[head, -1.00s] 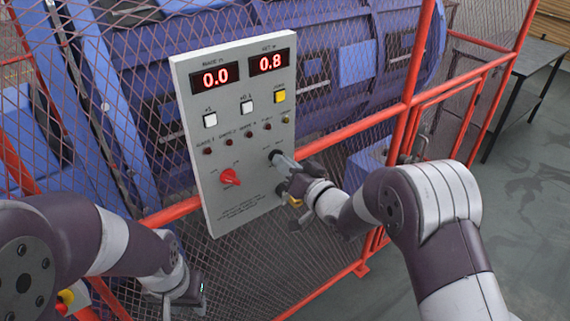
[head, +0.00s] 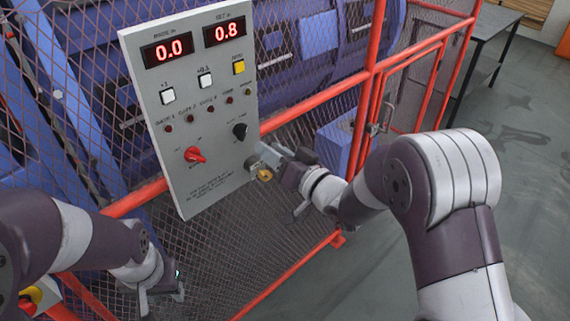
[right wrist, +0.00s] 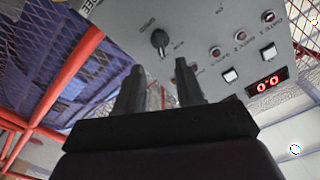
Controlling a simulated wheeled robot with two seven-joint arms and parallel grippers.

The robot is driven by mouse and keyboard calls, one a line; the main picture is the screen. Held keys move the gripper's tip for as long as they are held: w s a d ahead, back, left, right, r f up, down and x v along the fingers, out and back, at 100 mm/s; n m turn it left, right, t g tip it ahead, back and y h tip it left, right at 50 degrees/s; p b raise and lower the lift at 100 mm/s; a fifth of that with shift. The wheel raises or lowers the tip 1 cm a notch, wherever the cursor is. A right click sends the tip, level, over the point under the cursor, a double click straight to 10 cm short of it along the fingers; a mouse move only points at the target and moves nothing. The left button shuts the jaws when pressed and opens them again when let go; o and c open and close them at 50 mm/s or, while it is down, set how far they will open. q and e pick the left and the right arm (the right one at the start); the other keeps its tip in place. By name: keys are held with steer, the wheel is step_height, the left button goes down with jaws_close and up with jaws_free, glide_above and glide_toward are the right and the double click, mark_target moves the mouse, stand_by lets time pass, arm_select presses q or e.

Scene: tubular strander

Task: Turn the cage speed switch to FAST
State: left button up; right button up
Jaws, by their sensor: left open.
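A grey control panel (head: 205,185) hangs on the red-railed mesh fence. A black rotary switch (head: 240,130) sits at its lower right; its labels are too small to read. It also shows in the right wrist view (right wrist: 160,40), beyond the fingertips. A second dark knob (head: 250,163) lies below it, partly hidden by my right gripper (head: 262,160). My right gripper is open and empty, just below and right of the black switch, apart from it. My left gripper (head: 165,288) is open and empty, low on the left.
The panel also has a red knob (head: 194,154), two white buttons, a yellow button (head: 238,67), several small lamps, and displays reading 0.0 and 0.8. A red fence rail (head: 310,107) runs behind the panel.

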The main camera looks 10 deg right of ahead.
steer(key=v, duration=0.5)
steer(key=shift+s+d+b, duration=0.15)
steer(key=shift+s+b, duration=0.05)
steer(key=shift+b, duration=0.1)
steer(key=s+d+f+g+h, duration=0.2)
steer(key=d+f+g+h, duration=0.1)
steer(key=d+f+h, duration=0.3)
steer(key=s+d+f+g+h, duration=0.3)
steer(key=d+f, duration=0.1)
steer(key=f, duration=0.3)
steer(key=s+g+h, duration=0.1)
steer(key=s+g, duration=0.6)
steer(key=s, duration=0.6)
steer(key=shift+f+m+h, duration=0.3)
steer(key=shift+f+m, duration=0.1)
